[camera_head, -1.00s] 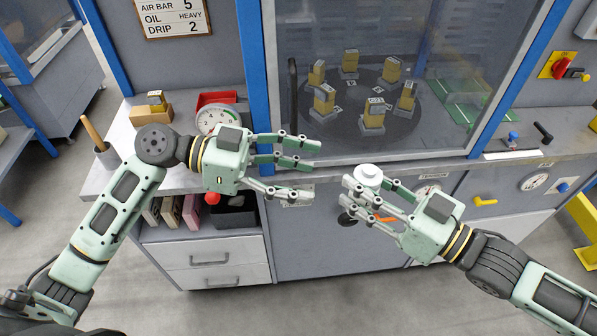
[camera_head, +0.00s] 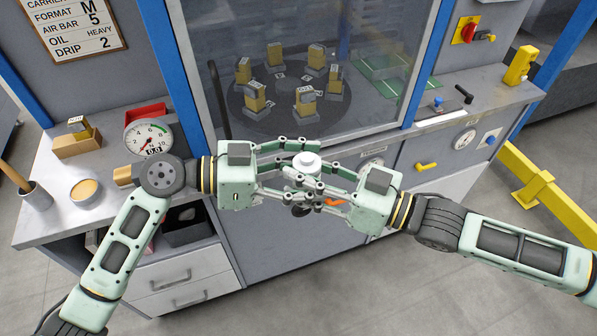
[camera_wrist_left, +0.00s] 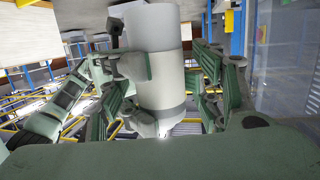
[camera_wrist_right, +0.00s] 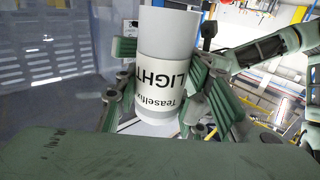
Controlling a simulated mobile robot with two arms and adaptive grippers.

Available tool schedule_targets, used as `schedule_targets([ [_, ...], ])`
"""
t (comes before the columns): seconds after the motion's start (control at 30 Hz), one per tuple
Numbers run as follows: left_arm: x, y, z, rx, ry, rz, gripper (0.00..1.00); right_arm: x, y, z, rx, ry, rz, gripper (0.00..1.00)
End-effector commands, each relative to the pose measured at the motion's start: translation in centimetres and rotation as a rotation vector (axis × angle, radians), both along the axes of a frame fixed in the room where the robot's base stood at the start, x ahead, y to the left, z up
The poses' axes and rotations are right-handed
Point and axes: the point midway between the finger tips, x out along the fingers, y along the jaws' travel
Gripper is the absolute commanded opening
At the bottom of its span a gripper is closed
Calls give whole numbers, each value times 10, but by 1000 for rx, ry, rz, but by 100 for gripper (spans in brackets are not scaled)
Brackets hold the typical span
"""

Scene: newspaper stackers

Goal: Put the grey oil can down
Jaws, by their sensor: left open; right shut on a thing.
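A pale grey-white can (camera_head: 306,160) stands out between my two grippers in the head view, in front of the machine's window. In the right wrist view the can (camera_wrist_right: 165,75) bears a label reading LIGHT. My right gripper (camera_head: 300,178) is shut on it from the right. My left gripper (camera_head: 312,165) is open, with its fingers reaching around the can from the left. The left wrist view shows the can (camera_wrist_left: 155,60) between the left fingers; whether they touch it I cannot tell. The can's lower part is hidden by fingers in the head view.
The bench top (camera_head: 55,228) at left holds a round dial (camera_head: 148,137), a tan-filled round dish (camera_head: 85,190), a grey cup (camera_head: 36,196) and a cardboard box (camera_head: 77,143). A sign (camera_head: 75,25) reads OIL HEAVY. A yellow rail (camera_head: 545,195) stands at right.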

Motion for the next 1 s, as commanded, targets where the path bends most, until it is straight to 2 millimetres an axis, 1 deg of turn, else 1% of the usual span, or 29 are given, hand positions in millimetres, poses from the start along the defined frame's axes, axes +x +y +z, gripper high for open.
schedule_targets([
  [0.13,0,0,0,0,1,0,60,0,0,0,1,0,0,10],
  [0.7,0,0,0,0,2,-1,10,0,0,0,0,-1,0,10],
  [0.73,0,0,0,0,1,-1,10,0,0,0,0,-1,0,39],
  [0.97,0,0,0,0,1,-1,10,0,0,0,0,-1,0,59],
  [1.0,0,0,0,0,1,-1,10,0,0,0,0,-1,0,59],
])
